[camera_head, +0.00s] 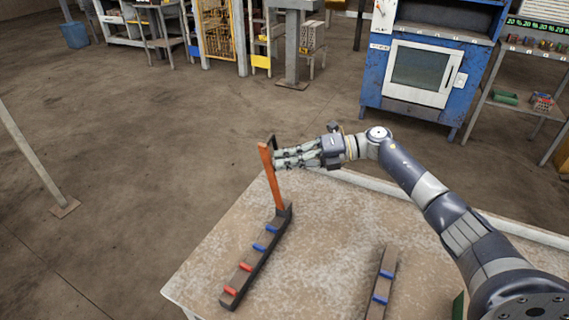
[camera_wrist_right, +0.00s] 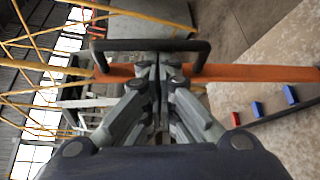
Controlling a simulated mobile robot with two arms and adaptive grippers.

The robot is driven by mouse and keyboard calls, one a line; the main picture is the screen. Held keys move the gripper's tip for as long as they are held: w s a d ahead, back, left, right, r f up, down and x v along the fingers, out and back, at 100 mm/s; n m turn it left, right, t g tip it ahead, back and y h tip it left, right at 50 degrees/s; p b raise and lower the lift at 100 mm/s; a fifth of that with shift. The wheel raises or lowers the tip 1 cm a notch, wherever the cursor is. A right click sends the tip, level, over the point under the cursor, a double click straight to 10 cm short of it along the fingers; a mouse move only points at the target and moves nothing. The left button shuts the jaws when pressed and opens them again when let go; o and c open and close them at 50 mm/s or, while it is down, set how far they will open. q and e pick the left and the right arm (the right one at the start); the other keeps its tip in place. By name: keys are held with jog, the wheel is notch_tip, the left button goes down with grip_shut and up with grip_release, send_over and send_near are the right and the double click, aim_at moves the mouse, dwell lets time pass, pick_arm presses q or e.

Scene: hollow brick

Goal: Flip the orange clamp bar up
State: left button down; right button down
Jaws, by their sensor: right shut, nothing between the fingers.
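The orange clamp bar (camera_head: 272,178) stands nearly upright, tilted slightly to the left, at the far end of a dark base rail (camera_head: 258,262) on the table. A dark handle (camera_head: 271,141) sits at its top. My right gripper (camera_head: 278,160) is shut and empty, its fingertips at the upper part of the bar on its right side. In the right wrist view the orange bar (camera_wrist_right: 270,73) runs across just beyond the shut fingertips (camera_wrist_right: 158,62), with the dark handle (camera_wrist_right: 150,45) beside them. I cannot tell whether the fingertips touch the bar. My left gripper is not in view.
The rail carries red tabs (camera_head: 246,267) and blue tabs (camera_head: 259,247). A second dark rail (camera_head: 384,283) with blue tabs lies to the right on the worn table (camera_head: 325,235). A blue machine (camera_head: 425,70) stands behind. The floor to the left is mostly clear.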

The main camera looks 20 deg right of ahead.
dwell(0.3)
jog(key=v, duration=1.2)
jog(key=s+a+f+n+g+h+p, duration=0.1)
jog(key=s+a+f+n+h+p, duration=0.15)
jog(key=a+f, duration=0.6)
jog(key=s+a+f+n+h+p, duration=0.15)
jog(key=s+a+f, duration=0.3)
jog(key=f, duration=0.65)
jog(key=s+a+n+t+h+p, duration=0.2)
jog(key=s+a+n+t+h, duration=0.1)
jog(key=s+a, duration=0.5)
jog(key=shift+a+n+t, duration=0.5)
jog(key=shift+n+t, duration=0.1)
jog(key=shift+n, duration=0.1)
